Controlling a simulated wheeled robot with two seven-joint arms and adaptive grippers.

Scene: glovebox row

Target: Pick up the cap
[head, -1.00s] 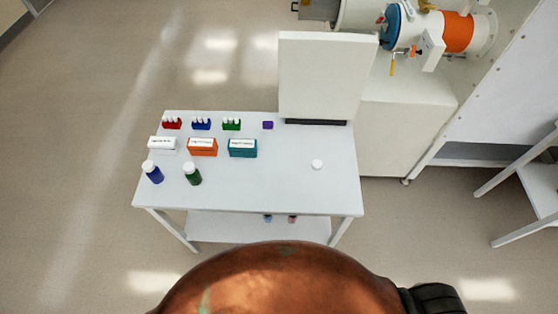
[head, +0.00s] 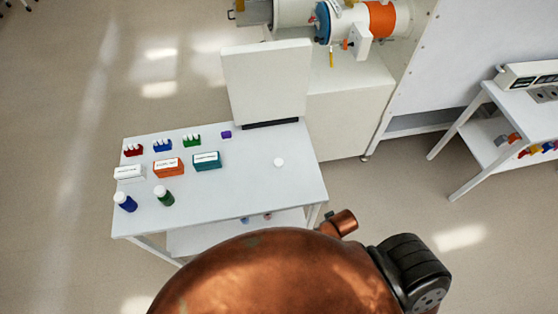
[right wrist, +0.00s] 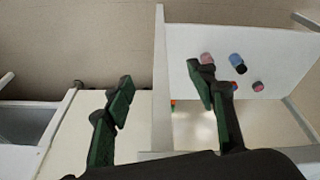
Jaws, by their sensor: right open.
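A small round white cap (head: 279,162) lies on the right part of the white table (head: 235,187) in the head view, with bare tabletop around it. It may be the cap of the task; I make out no other loose cap on the tabletop. My right gripper (right wrist: 160,84) shows only in the right wrist view. Its two dark fingers with green pads are spread wide, with nothing held between them. The cap is not recognisable in the right wrist view. My left gripper is in neither view.
Blue (head: 125,202) and green (head: 164,196) bottles, several boxes and vial racks stand on the table's left. An upright white panel (head: 268,83) stands at its back. Small pink and blue items lie on a white surface (right wrist: 200,38) in the wrist view. Another bench (head: 520,120) is at right.

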